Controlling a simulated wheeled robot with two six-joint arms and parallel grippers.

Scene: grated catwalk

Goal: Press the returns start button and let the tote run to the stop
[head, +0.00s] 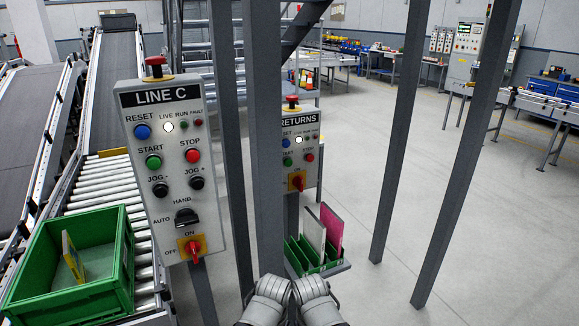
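The RETURNS panel (313,172) stands behind a grey post that covers its left edge. Its green start button (287,161) is visible just right of the post, with the label partly cut off. The red stop button (309,157) is to its right, and a white lamp (298,140) is lit above. A green tote (118,262) sits on a roller conveyor at the lower left, with a yellowish flat item inside. Two grey parts of my arms show at the bottom centre, well below the panel. No gripper fingers are visible.
A similar LINE C panel (170,105) stands nearer, at left, with its own green start button (153,162). Grey posts (265,150) rise between me and the RETURNS panel. A green rack (300,262) with folders sits below that panel. Floor at right (500,220) is clear.

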